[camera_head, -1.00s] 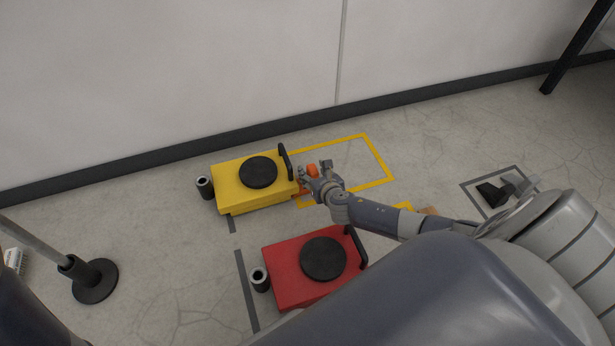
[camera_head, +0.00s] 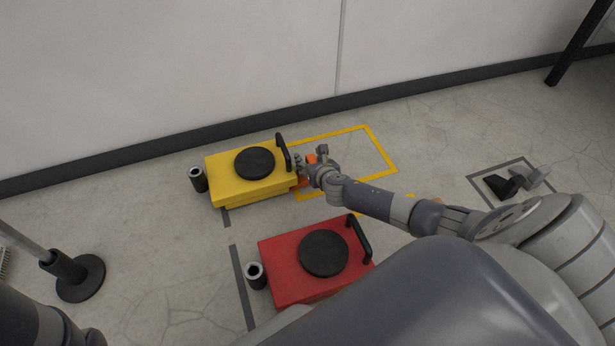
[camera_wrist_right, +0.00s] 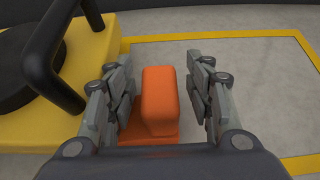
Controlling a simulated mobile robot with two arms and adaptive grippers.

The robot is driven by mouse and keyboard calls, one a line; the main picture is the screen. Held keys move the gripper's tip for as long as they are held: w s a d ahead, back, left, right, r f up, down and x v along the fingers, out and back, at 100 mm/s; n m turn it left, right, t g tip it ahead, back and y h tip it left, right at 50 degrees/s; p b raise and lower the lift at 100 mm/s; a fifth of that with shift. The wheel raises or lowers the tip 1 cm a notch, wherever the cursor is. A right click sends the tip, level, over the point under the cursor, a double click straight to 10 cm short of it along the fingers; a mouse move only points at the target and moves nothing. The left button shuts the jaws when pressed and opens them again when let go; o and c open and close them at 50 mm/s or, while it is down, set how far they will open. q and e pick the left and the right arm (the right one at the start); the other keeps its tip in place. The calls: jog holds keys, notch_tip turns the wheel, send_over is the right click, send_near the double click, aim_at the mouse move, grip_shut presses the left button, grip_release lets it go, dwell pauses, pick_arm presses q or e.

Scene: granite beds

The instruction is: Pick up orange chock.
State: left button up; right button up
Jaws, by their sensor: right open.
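The orange chock (camera_wrist_right: 160,98) stands on the floor beside the yellow bed. In the right wrist view it lies between the two fingers of my right gripper (camera_wrist_right: 165,92), which is open, with a gap on each side. In the head view a bit of the orange chock (camera_head: 311,158) shows behind my right gripper (camera_head: 311,162); the rest is hidden by the hand. The yellow bed (camera_head: 222,181) with a black disc and black handle is just left of the gripper. My left gripper is not in view.
A red bed (camera_head: 285,268) with a black disc and handle stands nearer to me. A yellow floor outline (camera_head: 383,156) lies right of the chock. A black post base (camera_head: 80,278) is at left. A white wall runs behind. A black object (camera_head: 500,185) lies at right.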

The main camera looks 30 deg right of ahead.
jog(key=shift+b+x, duration=0.65)
jog(key=shift+x, duration=0.55)
grip_shut()
jog(key=shift+r, duration=0.1)
